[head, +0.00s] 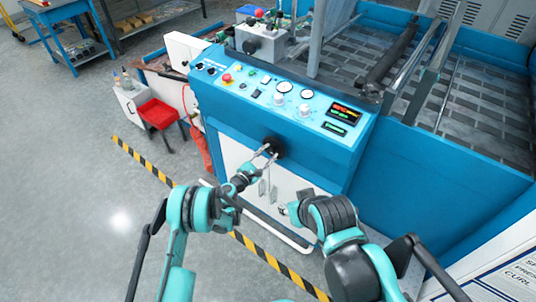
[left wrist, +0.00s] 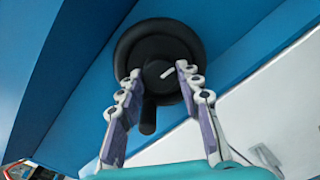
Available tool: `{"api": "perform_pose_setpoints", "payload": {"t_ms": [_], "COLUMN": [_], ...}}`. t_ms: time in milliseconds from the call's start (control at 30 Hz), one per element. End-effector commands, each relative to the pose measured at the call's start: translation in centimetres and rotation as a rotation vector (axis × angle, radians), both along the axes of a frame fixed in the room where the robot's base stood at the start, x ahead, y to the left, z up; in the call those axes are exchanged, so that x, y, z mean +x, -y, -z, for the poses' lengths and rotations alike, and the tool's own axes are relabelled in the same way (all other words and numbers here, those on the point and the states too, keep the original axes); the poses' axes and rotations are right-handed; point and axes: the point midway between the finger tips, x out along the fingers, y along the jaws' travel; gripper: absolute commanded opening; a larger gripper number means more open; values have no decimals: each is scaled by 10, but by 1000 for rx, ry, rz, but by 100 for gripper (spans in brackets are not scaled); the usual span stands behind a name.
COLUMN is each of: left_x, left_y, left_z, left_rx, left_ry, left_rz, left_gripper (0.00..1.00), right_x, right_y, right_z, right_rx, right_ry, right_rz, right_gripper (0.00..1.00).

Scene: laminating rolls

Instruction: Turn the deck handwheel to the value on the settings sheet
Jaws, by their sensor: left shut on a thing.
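The black deck handwheel (head: 274,146) is on the front of the blue machine, below the sloped control panel. It also shows in the left wrist view (left wrist: 135,47), with a dark handle pointing down and a short white mark near its hub. My left gripper (head: 266,154) is shut on the handwheel, its two fingers (left wrist: 155,75) on either side of the hub and handle. My right arm's end (head: 284,211) is low in front of the white lower panel, apart from the wheel; its fingers cannot be made out. A white printed board (head: 510,283) is cut off at lower right; its values are unreadable.
The control panel (head: 258,103) carries gauges, knobs, a red button and two lit displays. Two grey handles hang on the white lower panel (head: 235,160). Yellow-black tape (head: 145,160) crosses the otherwise clear floor.

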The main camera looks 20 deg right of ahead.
Motion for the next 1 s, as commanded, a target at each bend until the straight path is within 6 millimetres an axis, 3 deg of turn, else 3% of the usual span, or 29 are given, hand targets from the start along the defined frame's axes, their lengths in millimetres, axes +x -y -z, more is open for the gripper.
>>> {"api": "perform_pose_setpoints", "payload": {"t_ms": [1000], "left_x": [0], "left_y": [0], "left_z": [-1], "left_rx": [547], "left_ry": [701], "left_rz": [0], "left_gripper": [6], "right_x": [0], "right_y": [0], "right_z": [0], "right_rx": [0], "right_ry": [0], "right_rz": [0], "right_gripper": [40]}}
